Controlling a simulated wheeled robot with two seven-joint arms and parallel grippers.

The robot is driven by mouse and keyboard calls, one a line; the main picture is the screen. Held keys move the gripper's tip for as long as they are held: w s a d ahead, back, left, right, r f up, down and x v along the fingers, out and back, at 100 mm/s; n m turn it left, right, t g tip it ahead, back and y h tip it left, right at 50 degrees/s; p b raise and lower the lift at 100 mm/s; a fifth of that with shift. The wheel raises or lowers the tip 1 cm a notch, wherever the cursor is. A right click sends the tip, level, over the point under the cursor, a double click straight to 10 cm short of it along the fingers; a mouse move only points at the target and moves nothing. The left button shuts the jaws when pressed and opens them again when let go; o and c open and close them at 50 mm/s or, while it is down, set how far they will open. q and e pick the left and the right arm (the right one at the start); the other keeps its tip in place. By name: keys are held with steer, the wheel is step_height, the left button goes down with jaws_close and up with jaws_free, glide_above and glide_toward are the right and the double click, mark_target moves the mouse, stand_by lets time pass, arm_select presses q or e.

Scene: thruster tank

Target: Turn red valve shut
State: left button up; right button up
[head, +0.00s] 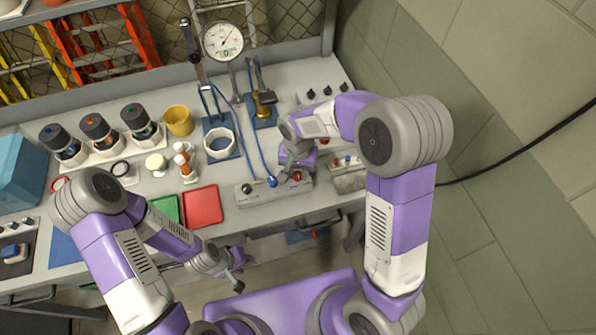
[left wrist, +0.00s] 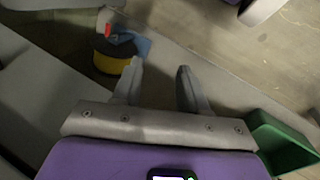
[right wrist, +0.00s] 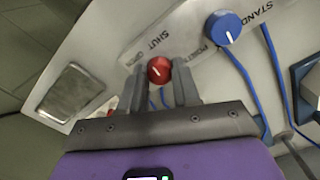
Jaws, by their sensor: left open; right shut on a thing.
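The red valve (right wrist: 159,69) is a round red knob with a white pointer line, on a grey panel (right wrist: 192,38) lettered SHUT and OPEN. In the right wrist view it sits between the fingertips of my right gripper (right wrist: 160,78), which is shut on it. The pointer line lies slantwise. In the head view the red valve (head: 297,176) shows at the right end of the panel, partly under my right gripper (head: 290,168). My left gripper (left wrist: 158,82) is open and empty, and in the head view (head: 236,282) it hangs in front of the bench edge.
A blue knob (right wrist: 223,28) with a blue hose stands beside the valve on the same panel. A red tray (head: 202,206) and a green tray (head: 165,207) lie left of the panel. A pressure gauge (head: 223,41) and a white ring-shaped tank (head: 220,143) stand behind.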

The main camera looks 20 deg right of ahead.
mark_target(298, 174)
steer(key=m, duration=0.3)
steer(key=shift+m+p, duration=0.95)
steer(key=shift+m, duration=1.35)
steer(key=o, duration=1.1)
steer(key=shift+c, duration=0.2)
step_height(298, 174, up, 8)
steer(key=shift+f+p, duration=0.15)
steer(key=shift+p, duration=0.7)
